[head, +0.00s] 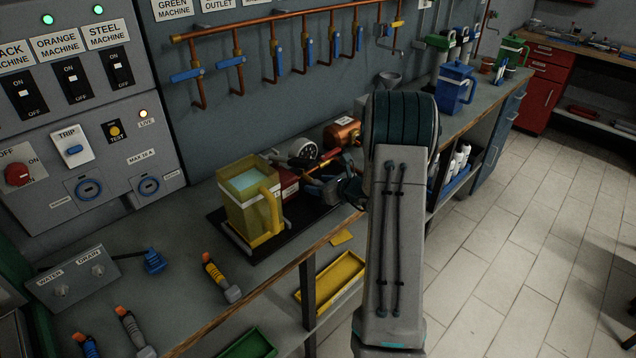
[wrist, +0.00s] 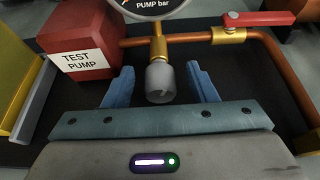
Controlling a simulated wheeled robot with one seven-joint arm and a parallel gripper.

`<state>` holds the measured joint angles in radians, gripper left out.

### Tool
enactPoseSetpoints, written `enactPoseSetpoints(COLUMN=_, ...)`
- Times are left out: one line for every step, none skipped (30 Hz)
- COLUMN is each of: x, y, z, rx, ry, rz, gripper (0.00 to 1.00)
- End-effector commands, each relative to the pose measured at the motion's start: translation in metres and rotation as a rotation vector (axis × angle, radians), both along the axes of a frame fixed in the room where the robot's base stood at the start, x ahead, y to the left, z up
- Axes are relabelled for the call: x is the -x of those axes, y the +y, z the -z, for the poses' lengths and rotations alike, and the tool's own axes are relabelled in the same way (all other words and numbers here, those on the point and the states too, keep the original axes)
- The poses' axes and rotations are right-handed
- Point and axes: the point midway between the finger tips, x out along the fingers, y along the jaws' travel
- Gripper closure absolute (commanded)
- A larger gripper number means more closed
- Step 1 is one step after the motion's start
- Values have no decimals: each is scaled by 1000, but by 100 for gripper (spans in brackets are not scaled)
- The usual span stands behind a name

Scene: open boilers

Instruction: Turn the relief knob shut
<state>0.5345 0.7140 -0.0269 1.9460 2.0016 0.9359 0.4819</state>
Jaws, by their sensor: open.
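The relief knob (wrist: 160,84) is a small grey cylinder with a white mark on its face, below the brass stem under the pump gauge (wrist: 160,8) in the wrist view. My gripper (wrist: 160,77) is open, with one blue finger on each side of the knob and a visible gap on both sides. In the head view my arm covers much of that spot, and I cannot make out the knob there. The gauge (head: 303,149) and the red test pump box (head: 289,186) show left of my arm.
A copper pipe (wrist: 268,47) with a red lever (wrist: 258,19) runs right of the knob. The red box labelled TEST PUMP (wrist: 82,45) is at its left. A yellow jug (head: 247,205) stands nearby on the black tray (head: 222,222). Screwdriver-like tools lie on the bench front.

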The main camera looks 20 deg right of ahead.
Motion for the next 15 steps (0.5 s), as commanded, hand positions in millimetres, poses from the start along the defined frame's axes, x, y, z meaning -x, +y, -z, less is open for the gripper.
enactPoseSetpoints(x=-3, y=2, z=2, rx=0, ry=1, rz=-2, gripper=48)
enactPoseSetpoints(x=-4, y=2, z=2, rx=0, ry=1, rz=-2, gripper=48)
enactPoseSetpoints(x=-5, y=3, z=3, rx=0, ry=1, rz=-2, gripper=48)
enactPoseSetpoints(x=-6, y=3, z=3, rx=0, ry=1, rz=-1, gripper=48)
enactPoseSetpoints(x=-6, y=3, z=3, rx=0, ry=0, rz=-1, gripper=48)
enactPoseSetpoints(x=-7, y=3, z=3, rx=0, ry=0, rz=-1, gripper=48)
enactPoseSetpoints(x=-7, y=3, z=3, rx=0, ry=0, rz=-1, gripper=48)
enactPoseSetpoints(x=-7, y=3, z=3, rx=0, ry=0, rz=-1, gripper=48)
enactPoseSetpoints(x=-7, y=3, z=3, rx=0, ry=0, rz=-1, gripper=48)
enactPoseSetpoints(x=-7, y=3, z=3, rx=0, ry=0, rz=-1, gripper=48)
enactPoseSetpoints(x=-6, y=3, z=3, rx=0, ry=0, rz=-1, gripper=48)
enactPoseSetpoints(x=-6, y=3, z=3, rx=0, ry=0, rz=-1, gripper=54)
enactPoseSetpoints(x=-6, y=3, z=3, rx=0, ry=0, rz=-1, gripper=62)
enactPoseSetpoints(x=-6, y=3, z=3, rx=0, ry=0, rz=-1, gripper=70)
enactPoseSetpoints(x=-6, y=3, z=3, rx=0, ry=0, rz=-1, gripper=81)
